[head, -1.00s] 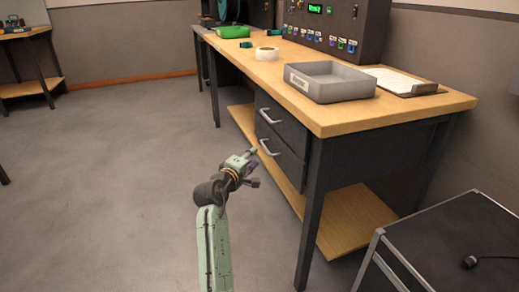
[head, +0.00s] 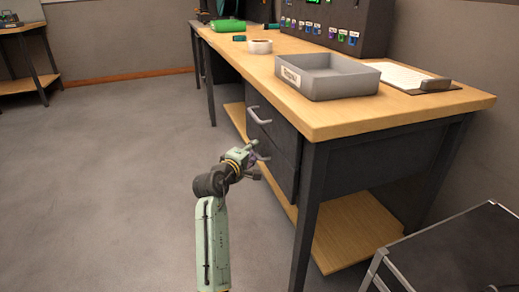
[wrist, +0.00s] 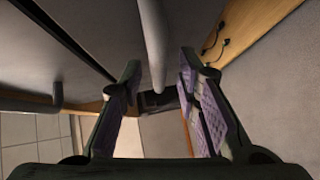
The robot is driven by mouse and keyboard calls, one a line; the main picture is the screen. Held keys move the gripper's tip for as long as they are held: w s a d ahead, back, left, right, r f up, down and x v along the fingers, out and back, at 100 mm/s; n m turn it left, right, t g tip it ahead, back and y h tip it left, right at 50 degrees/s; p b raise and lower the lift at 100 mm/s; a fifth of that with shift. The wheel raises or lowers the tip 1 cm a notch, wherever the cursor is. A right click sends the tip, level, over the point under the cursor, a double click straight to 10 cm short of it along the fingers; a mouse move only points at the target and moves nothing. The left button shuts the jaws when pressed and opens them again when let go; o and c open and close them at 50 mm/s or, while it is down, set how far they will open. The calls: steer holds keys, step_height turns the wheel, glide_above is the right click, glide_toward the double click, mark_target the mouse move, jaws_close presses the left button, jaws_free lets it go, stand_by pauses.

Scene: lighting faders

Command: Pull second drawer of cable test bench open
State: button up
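The cable test bench (head: 400,112) has a wooden top and two dark drawers under it. The upper drawer's silver handle (head: 258,115) is in plain view. The second drawer (head: 284,172) below looks closed, its front flush with the frame. My gripper (head: 256,150) is at the second drawer's front and partly covers its handle. In the wrist view a grey handle bar (wrist: 153,45) runs between the two fingers of my gripper (wrist: 160,72). The fingers are apart, with a gap on each side of the bar. Another handle (wrist: 45,103) shows at the left.
A grey tray (head: 338,84), a white tape roll (head: 259,46), a clipboard (head: 412,80) and a green object (head: 229,26) are on the bench top. A low wooden shelf (head: 355,235) lies beneath. A dark case (head: 460,255) stands at the lower right. The floor at left is clear.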

steer(key=shift+w+d, duration=0.2)
steer(key=shift+w, duration=0.2)
steer(key=shift+c, duration=0.2)
jaws_close()
stand_by(0.5)
